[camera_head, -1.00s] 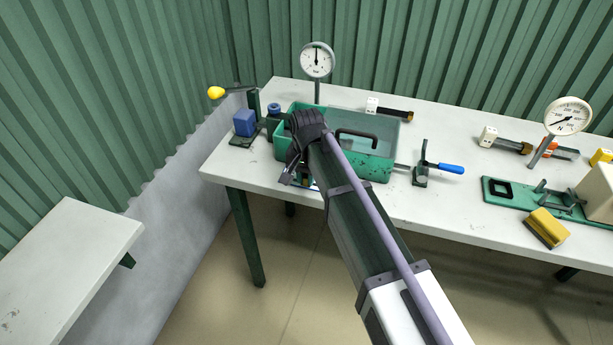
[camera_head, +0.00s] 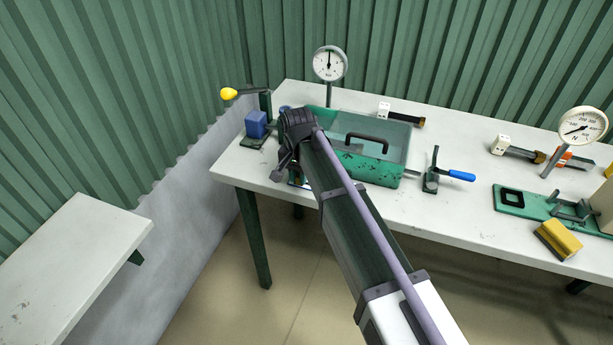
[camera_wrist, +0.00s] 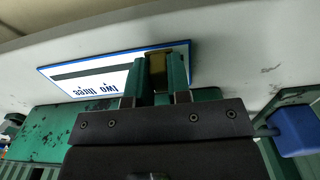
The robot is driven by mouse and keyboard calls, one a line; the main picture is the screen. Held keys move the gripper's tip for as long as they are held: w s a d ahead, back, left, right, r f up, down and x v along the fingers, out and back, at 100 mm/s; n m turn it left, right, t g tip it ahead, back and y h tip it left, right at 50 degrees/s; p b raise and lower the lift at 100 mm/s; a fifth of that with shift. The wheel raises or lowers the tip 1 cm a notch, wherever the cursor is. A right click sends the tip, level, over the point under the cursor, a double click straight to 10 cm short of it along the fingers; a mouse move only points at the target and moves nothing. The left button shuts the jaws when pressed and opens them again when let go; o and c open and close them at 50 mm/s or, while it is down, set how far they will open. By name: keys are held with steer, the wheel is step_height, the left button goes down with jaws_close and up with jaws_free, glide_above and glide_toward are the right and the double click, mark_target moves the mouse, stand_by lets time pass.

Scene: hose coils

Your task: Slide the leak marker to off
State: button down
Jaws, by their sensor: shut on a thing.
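A white board with a blue edge (camera_wrist: 115,75) lies on the table in the wrist view. My gripper (camera_wrist: 168,66) is shut on the leak marker (camera_wrist: 157,72), a small brass-brown block between the green fingers. The marker is at the right end of the board in this view. In the head view my gripper (camera_head: 287,168) is in front of the green tray's left end. There my wrist hides the marker and most of the board.
The green tray (camera_head: 380,170) with a dark handle stands right behind the gripper. A blue block (camera_head: 256,124) on a dark stand is to the left; it also shows in the wrist view (camera_wrist: 296,130). A gauge (camera_head: 329,64) stands behind. A blue-handled clamp (camera_head: 432,180) is to the right.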

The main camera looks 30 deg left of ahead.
steer(key=shift+a, duration=0.15)
steer(key=c, duration=1.1)
jaws_free()
steer(key=shift+a, duration=0.15)
steer(key=shift+o, duration=0.2)
step_height(320, 180, up, 11)
steer(key=p, duration=1)
steer(key=shift+p, duration=0.4)
steer(key=shift+f, duration=0.15)
